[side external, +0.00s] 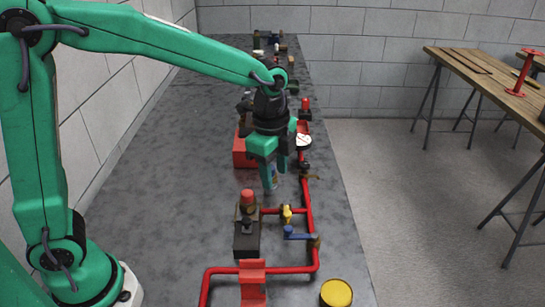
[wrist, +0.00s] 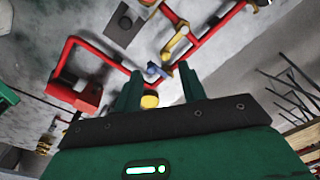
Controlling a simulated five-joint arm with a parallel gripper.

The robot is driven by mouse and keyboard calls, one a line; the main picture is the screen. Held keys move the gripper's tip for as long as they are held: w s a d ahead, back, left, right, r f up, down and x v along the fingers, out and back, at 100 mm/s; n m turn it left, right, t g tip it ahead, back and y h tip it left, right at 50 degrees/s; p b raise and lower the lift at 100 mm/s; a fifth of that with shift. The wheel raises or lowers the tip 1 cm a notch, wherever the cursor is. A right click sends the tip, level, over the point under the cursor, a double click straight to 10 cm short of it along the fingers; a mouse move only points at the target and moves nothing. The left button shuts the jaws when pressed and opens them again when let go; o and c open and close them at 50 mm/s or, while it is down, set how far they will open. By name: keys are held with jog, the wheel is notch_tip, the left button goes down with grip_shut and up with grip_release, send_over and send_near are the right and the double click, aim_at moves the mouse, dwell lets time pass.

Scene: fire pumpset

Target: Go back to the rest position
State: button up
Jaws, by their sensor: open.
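My gripper (side external: 271,174) hangs from my green arm over the grey bench, pointing down, above the red pipework. Its jaws are open, and I see nothing held between them. In the wrist view the two green fingers (wrist: 160,90) stand apart. Beyond them are a blue valve handle (wrist: 158,71) and a yellow round cap (wrist: 150,101). In the side view the red pipe (side external: 309,220) carries the blue handle (side external: 297,235) and a small yellow valve (side external: 287,213). A dark box with a red button (side external: 247,198) stands in front of the gripper.
The grey bench (side external: 150,190) is clear left of the pipework. A yellow round cap (side external: 336,293) lies near the front right edge. A red box (side external: 243,152) and a white gauge (side external: 303,142) are behind the gripper. A wooden table (side external: 490,80) stands apart at right.

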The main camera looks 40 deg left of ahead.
jog(key=s+a+r+n+t, duration=0.2)
jog(key=s+a+r+n, duration=0.1)
jog(key=s+a+n, duration=0.3)
jog(key=s+a+r+n+t, duration=0.2)
jog(key=s+a+n, duration=0.4)
jog(key=s+n, duration=0.4)
jog(key=shift+s+r+t, duration=0.4)
jog(key=shift+s+r, duration=0.2)
jog(key=shift+r, duration=0.15)
